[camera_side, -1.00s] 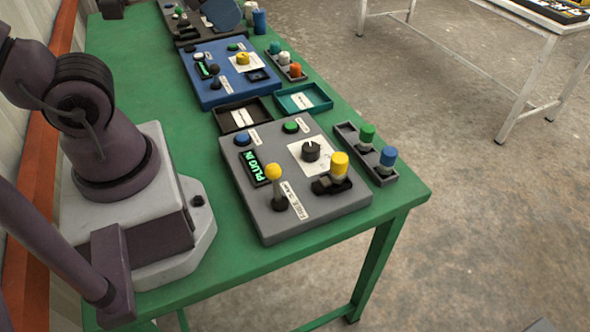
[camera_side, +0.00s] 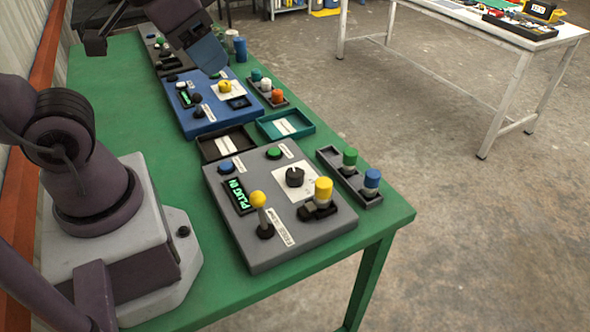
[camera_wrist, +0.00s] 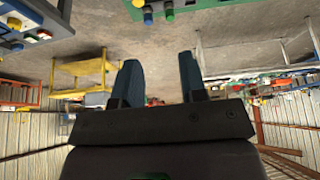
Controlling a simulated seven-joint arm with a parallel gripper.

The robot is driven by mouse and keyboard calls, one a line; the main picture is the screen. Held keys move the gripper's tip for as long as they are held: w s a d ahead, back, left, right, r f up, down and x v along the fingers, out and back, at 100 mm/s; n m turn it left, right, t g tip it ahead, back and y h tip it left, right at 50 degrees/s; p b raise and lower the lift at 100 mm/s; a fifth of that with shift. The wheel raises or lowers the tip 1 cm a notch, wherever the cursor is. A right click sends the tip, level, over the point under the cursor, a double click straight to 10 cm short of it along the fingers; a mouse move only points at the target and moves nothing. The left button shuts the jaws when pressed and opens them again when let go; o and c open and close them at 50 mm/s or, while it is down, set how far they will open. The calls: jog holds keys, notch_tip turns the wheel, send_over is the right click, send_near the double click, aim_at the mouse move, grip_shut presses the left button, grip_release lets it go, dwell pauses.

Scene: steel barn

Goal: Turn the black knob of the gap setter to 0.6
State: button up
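In the side view a grey box on the green table has a black knob (camera_side: 295,177) on a white dial card (camera_side: 296,183). The dial's marks are too small to read. The box (camera_side: 275,249) also carries a green-lit display (camera_side: 239,195) that appears to read "PLUG IN", a yellow-topped lever (camera_side: 258,200), a yellow plug (camera_side: 323,190), a blue button (camera_side: 227,167) and a green button (camera_side: 273,153). My gripper (camera_side: 215,66) hangs over the far part of the table, well away from the black knob. In the wrist view its two fingers (camera_wrist: 157,65) stand apart with nothing between them.
A blue box (camera_side: 187,122) with a yellow knob stands behind two trays, one dark (camera_side: 222,156) and one teal (camera_side: 305,133). Another holder carries several plugs farther back. The table's left-middle is clear.

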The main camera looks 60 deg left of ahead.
jog(key=o, duration=0.4)
jog(key=w+f+g, duration=0.2)
jog(key=f, duration=0.1)
jog(key=w+f+n+g, duration=0.1)
jog(key=f, duration=0.1)
jog(key=shift+w, duration=0.4)
jog(key=shift+o, duration=0.2)
jog(key=n+g, duration=0.2)
jog(key=n, duration=1.6)
send_over(294, 172)
notch_tip(294, 172, down, 13)
notch_tip(294, 172, down, 12)
jog(key=shift+f, duration=0.2)
jog(key=c, duration=0.9)
